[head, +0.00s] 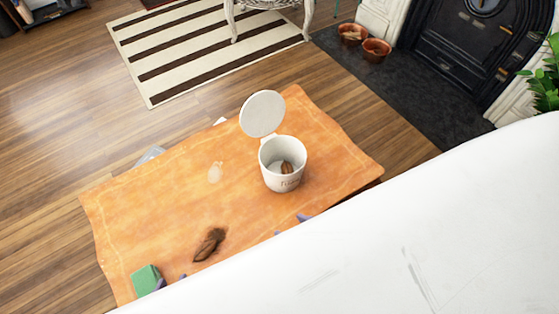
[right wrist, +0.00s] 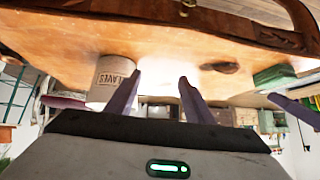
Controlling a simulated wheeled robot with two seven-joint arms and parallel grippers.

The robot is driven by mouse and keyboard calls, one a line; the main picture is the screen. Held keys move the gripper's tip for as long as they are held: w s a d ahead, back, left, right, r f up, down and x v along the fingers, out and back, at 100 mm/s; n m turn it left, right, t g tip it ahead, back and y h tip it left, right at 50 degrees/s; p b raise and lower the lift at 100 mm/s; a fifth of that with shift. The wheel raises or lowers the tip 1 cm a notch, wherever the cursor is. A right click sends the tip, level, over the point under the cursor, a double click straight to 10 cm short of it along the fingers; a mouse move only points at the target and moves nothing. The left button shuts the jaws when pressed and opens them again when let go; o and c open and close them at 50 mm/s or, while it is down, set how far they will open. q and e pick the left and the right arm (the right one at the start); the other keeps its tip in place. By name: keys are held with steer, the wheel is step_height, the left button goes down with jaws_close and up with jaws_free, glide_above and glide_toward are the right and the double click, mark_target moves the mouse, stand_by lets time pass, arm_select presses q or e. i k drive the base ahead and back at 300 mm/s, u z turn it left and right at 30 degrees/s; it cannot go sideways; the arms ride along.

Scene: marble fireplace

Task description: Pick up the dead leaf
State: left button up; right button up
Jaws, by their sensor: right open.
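Copper pots (head: 376,51) stand by the fireplace (head: 465,45).

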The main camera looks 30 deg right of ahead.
mark_target(204, 250)
steer(key=z, duration=0.1)
steer(key=k, duration=0.35)
steer(key=u, duration=2.8)
steer(key=i, duration=1.65)
steer(key=z, duration=3.7)
